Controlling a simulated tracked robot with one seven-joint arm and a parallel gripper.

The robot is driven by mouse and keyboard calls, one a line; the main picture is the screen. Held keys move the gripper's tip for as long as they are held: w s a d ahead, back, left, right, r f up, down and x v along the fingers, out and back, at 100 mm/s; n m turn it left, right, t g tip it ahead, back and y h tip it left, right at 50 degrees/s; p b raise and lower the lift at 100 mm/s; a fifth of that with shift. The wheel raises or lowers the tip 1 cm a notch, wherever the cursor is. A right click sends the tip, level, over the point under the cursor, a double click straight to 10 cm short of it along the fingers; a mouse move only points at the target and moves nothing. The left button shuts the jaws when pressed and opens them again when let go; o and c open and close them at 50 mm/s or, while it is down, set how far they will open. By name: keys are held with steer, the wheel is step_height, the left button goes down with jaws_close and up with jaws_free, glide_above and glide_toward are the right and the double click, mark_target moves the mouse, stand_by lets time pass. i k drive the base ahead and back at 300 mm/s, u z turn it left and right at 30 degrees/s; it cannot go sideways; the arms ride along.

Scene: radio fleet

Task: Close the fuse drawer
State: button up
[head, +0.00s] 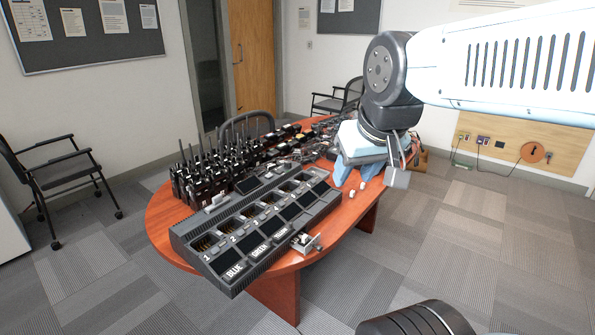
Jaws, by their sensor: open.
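The fuse drawer (305,242) appears to be the small pale tray sticking out of the front side of the long grey charging station (215,262). It stands open, with small light parts in it that are too small to make out. The station lies on the wooden table and has rows of slots, with the labels BLUE and GREEN at its near end. My gripper (368,166) is open, above the table's right edge. It is up and to the right of the drawer, apart from it. My wrist partly hides its fingers.
Several black radios (205,175) with upright antennas stand behind the station. Small white pieces (352,194) are on the table below my gripper. Chairs stand at the left (65,180) and behind the table (340,98). The floor in front of the drawer is clear.

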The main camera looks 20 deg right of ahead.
mark_target(296, 243)
steer(key=z, duration=0.8)
steer(key=k, duration=1.25)
steer(key=u, duration=0.8)
steer(key=i, duration=1)
steer(key=z, duration=0.05)
